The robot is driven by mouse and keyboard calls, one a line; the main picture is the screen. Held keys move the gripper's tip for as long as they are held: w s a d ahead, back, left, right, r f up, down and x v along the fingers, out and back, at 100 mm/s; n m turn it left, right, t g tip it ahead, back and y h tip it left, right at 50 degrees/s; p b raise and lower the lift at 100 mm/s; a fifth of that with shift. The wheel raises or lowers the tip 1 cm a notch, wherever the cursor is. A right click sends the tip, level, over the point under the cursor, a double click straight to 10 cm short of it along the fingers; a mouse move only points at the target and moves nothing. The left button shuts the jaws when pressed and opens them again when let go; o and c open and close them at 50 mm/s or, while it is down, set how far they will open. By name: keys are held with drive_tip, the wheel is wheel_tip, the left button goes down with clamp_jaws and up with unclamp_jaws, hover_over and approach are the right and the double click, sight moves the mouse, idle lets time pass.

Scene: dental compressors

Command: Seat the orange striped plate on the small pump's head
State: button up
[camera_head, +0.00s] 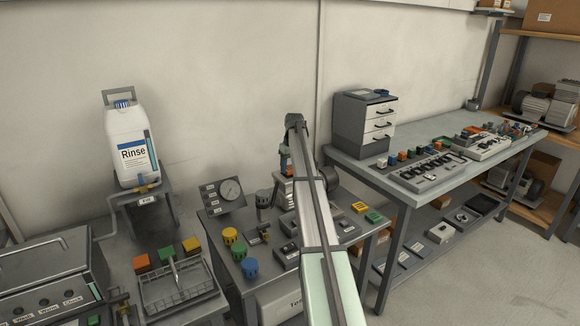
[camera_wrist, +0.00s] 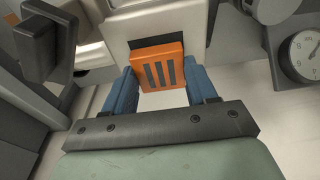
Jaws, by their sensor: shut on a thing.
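The orange striped plate (camera_wrist: 158,68) is between the blue fingers of my gripper (camera_wrist: 160,88) in the wrist view, with its dark stripes showing. My gripper is shut on it. Just beyond the plate is a pale metal block (camera_wrist: 160,22) with a dark rectangular face, which looks like the small pump's head. The plate's far edge overlaps the dark face; I cannot tell whether it touches or is seated. In the head view my arm hides most of the pump and gripper.
A dial gauge (camera_wrist: 303,58) stands at the right in the wrist view. On the small bench in the head view are a yellow striped plate (camera_head: 360,207), a green one (camera_head: 374,217) and coloured round caps (camera_head: 238,250). A Rinse bottle (camera_head: 131,145) stands behind left.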

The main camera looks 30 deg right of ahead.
drive_tip(key=shift+f, duration=0.6)
idle(0.3)
drive_tip(key=o, duration=0.8)
drive_tip(key=shift+o, duration=0.2)
wheel_tip(320, 180, up, 11)
drive_tip(key=s, duration=0.1)
drive_tip(key=shift+s, duration=0.3)
idle(0.5)
idle(0.5)
